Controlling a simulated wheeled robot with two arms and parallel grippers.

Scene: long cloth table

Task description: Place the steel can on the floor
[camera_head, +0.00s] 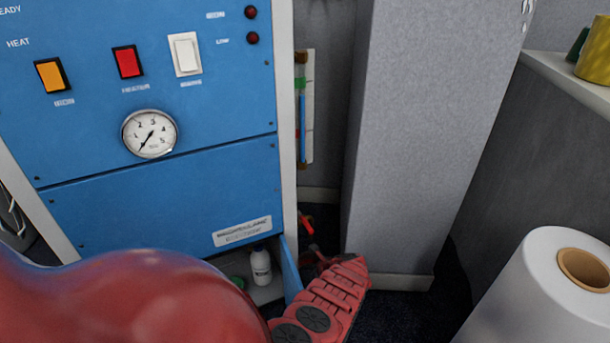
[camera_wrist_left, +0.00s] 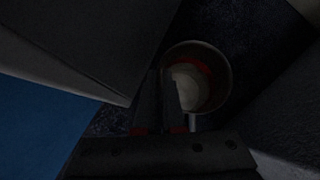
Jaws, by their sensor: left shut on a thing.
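My left gripper (camera_wrist_left: 170,92) is shut on the rim or wall of a round, open-topped steel can (camera_wrist_left: 226,76) in the left wrist view. The can has a grey metal rim, and red and pale tones show inside it. The picture is dark, so whether the can touches the dark floor (camera_wrist_left: 255,30) cannot be told. In the head view, my red left arm comes in from the bottom left, and its ribbed red wrist part (camera_head: 335,290) hides the fingers and the can. My right gripper is not in view.
A blue machine (camera_head: 150,190) with switches and a gauge stands at the left. A small white bottle (camera_head: 261,266) sits in its low opening. A grey panel (camera_head: 415,130) stands behind. A large white roll (camera_head: 540,300) is at the lower right. Dark floor shows between.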

